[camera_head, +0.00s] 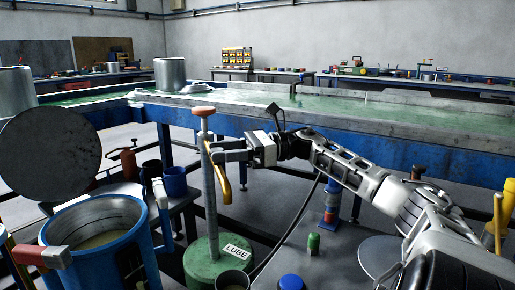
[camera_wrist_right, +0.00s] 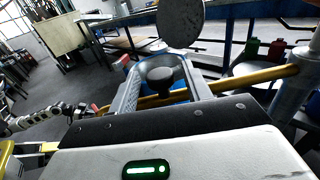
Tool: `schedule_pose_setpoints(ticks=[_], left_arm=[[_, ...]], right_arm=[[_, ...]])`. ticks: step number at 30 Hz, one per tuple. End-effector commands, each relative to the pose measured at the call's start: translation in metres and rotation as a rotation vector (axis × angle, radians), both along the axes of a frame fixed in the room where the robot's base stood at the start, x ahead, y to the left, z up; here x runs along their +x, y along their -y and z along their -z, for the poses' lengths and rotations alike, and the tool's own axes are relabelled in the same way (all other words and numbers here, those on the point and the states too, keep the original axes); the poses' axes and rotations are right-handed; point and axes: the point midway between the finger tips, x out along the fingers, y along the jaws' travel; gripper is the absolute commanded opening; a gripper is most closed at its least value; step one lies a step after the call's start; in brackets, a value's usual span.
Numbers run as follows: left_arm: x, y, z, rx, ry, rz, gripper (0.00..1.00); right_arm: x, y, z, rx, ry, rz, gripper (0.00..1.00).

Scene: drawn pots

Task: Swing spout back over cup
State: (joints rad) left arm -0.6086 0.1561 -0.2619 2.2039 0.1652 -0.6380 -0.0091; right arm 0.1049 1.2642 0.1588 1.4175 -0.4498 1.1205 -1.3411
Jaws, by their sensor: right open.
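A yellow spout (camera_head: 226,188) curves down on the post's right side. My right gripper (camera_head: 218,151) is open beside the post at the spout's upper part. In the right wrist view the yellow bar (camera_wrist_right: 245,79) crosses my open fingers (camera_wrist_right: 160,90); contact is unclear. My left gripper is not in view.
A blue pot (camera_head: 105,262) with a raised round lid (camera_head: 50,155) stands at left. A green bottle (camera_head: 313,243) and a blue cap (camera_head: 291,282) are at front right.

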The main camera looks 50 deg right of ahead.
Motion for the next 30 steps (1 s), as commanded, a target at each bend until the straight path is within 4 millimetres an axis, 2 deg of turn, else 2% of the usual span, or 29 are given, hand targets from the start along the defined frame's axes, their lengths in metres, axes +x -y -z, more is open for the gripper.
schedule_pose_setpoints(ticks=[6, 12, 18, 24, 30], left_arm=[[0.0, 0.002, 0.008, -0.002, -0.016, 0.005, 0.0], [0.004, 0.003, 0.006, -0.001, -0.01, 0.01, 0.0], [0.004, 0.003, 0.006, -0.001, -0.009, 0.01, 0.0], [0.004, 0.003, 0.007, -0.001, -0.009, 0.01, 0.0], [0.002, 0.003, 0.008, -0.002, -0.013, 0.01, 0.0]], right_arm=[[-0.026, 0.035, 0.003, 0.0, -0.004, 0.005, 0.49], [-0.057, 0.074, 0.0, 0.001, -0.001, 0.006, 0.49], [-0.079, 0.103, 0.0, -0.002, -0.001, 0.004, 0.49], [-0.09, 0.116, 0.0, -0.002, -0.001, 0.002, 0.49], [-0.091, 0.117, 0.0, -0.002, 0.0, 0.001, 0.49]])
